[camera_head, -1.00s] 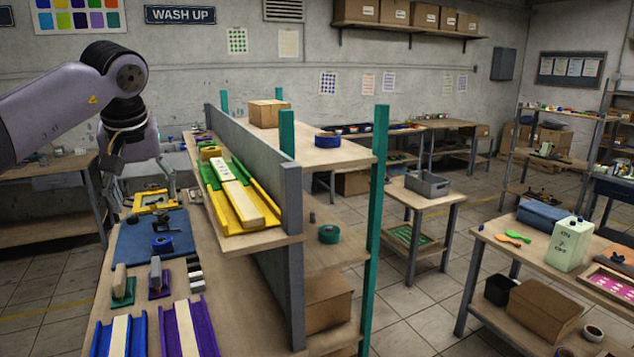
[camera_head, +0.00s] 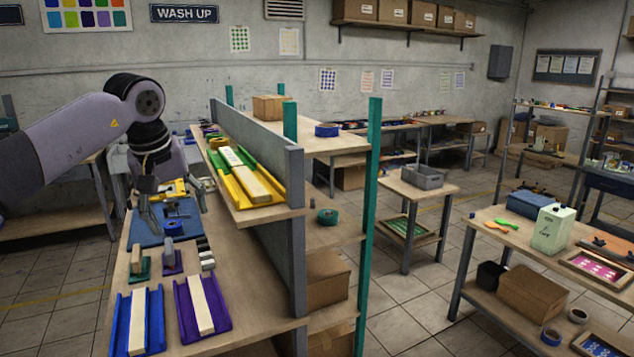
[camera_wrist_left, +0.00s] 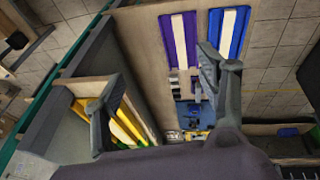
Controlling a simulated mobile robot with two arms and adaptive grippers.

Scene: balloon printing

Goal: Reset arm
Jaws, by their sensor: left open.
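My left gripper (camera_head: 177,212) is open and hangs over the far part of the workbench (camera_head: 250,318), above the blue mat (camera_head: 146,235). Its fingers point down and hold nothing. In the left wrist view the two fingers of my left gripper (camera_wrist_left: 155,95) are spread wide, with the bench between and beyond them. My right gripper is in neither view.
A blue tray (camera_head: 130,325) and a purple tray (camera_head: 203,308) lie at the near end of the bench, each with a pale strip. A shelf with yellow and green trays (camera_head: 240,178) stands right of the arm. Blue tape (camera_head: 173,229) lies on the mat.

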